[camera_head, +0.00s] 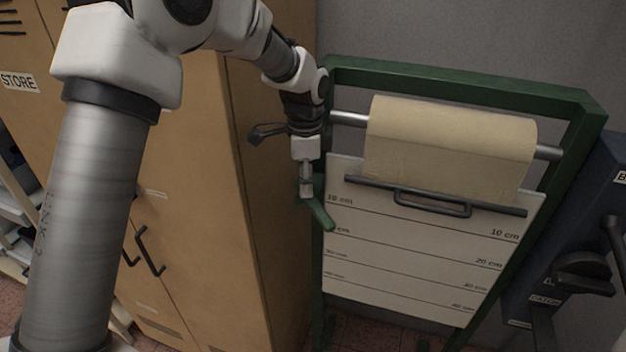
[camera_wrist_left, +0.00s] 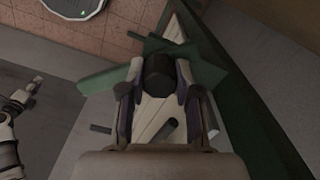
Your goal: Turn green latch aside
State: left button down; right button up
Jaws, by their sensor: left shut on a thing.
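The green latch (camera_head: 319,214) sits at the left upright of the green stand, beside the top left of the white measuring board (camera_head: 420,250). Its arm slants down to the right over the board's edge. My left gripper (camera_head: 306,186) comes down from above and meets the latch at its upper end. In the left wrist view the latch (camera_wrist_left: 108,80) runs out to the left of my left gripper (camera_wrist_left: 158,78). The fingers are shut on a dark round knob (camera_wrist_left: 157,72) at the latch, and the fingers hide part of it.
A paper roll (camera_head: 450,135) hangs on a metal bar within the green frame (camera_head: 460,78). A dark bar with a handle (camera_head: 432,203) crosses the board below it. A tan cabinet (camera_head: 200,190) stands close on the left, and a dark blue unit (camera_head: 580,235) on the right.

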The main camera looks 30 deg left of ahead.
pick_arm(q)
jog(key=shift+r, duration=0.15)
jog(key=c, duration=1.2)
grip_release()
jog(key=shift+w, duration=0.1)
jog(key=o, duration=0.4)
jog(key=shift+a, duration=0.1)
notch_tip(320, 180, up, 12)
